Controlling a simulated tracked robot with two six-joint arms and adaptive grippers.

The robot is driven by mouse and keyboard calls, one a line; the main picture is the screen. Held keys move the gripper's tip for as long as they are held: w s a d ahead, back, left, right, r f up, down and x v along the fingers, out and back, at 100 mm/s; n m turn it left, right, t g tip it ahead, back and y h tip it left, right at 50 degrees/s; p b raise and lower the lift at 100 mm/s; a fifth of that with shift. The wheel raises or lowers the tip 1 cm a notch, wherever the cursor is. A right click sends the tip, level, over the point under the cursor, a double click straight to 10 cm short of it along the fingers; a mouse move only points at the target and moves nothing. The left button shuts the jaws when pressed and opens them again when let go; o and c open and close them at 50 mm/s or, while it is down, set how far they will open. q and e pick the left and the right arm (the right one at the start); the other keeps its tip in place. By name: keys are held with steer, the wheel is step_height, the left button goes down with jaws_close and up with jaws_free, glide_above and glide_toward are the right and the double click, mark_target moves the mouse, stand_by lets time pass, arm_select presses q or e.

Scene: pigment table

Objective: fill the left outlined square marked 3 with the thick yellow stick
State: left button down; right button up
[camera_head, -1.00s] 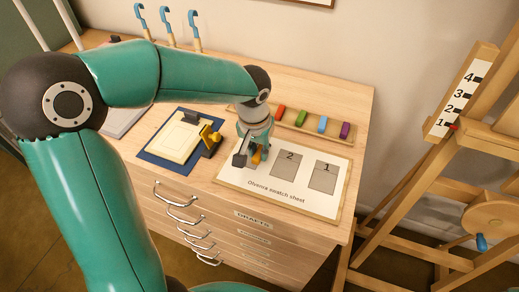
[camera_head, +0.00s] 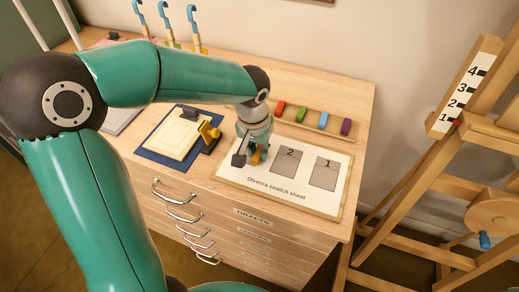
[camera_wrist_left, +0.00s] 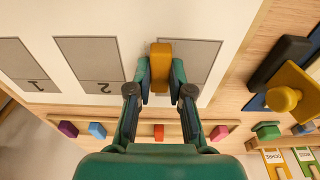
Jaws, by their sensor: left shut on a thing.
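My left gripper (camera_head: 254,158) is shut on the thick yellow stick (camera_wrist_left: 160,66). The stick also shows in the head view (camera_head: 257,154), low over the left part of the white swatch sheet (camera_head: 237,179). In the left wrist view, the stick is in front of the left grey square (camera_wrist_left: 202,58), covering part of it. The fingers and stick hide this square's number. I cannot tell whether the stick touches the sheet. The squares marked 2 (camera_head: 287,163) and 1 (camera_head: 323,174) are bare grey. My right gripper is not in view.
Left of the sheet, a yellow-handled black tool (camera_head: 209,137) stands beside a cream pad (camera_head: 178,135) on a blue mat. An easel (camera_head: 465,100) stands at right.

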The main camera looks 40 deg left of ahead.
mark_target(238, 151)
arm_select(q)
steer(key=shift+s+a+r, duration=0.1)
steer(key=shift+s+a, duration=0.1)
steer(key=shift+a, duration=0.45)
steer(key=shift+s+a, duration=0.15)
steer(key=shift+a, duration=0.5)
steer(key=shift+s+a, duration=0.25)
steer(key=shift+a, duration=1)
steer(key=shift+a+f, duration=0.15)
steer(key=shift+f, duration=0.1)
steer(key=shift+w+d+r+b, duration=0.1)
steer(key=shift+w+d, duration=0.1)
steer(key=shift+d, duration=0.7)
steer(key=shift+w+d+r+b, duration=0.1)
steer(key=shift+w+d+b, duration=0.1)
steer(key=shift+d, duration=0.75)
steer(key=shift+w+d+b, duration=0.1)
steer(key=shift+w+d, duration=0.1)
steer(key=shift+d, duration=0.7)
steer(key=shift+f, duration=0.15)
steer(key=shift+s+a, duration=0.2)
steer(key=shift+a, duration=0.5)
steer(key=shift+s+a, duration=0.2)
steer(key=shift+a, duration=0.5)
steer(key=shift+s+a, duration=0.2)
steer(key=shift+a, duration=0.45)
steer(key=shift+s+a, duration=0.15)
steer(key=shift+a, duration=0.5)
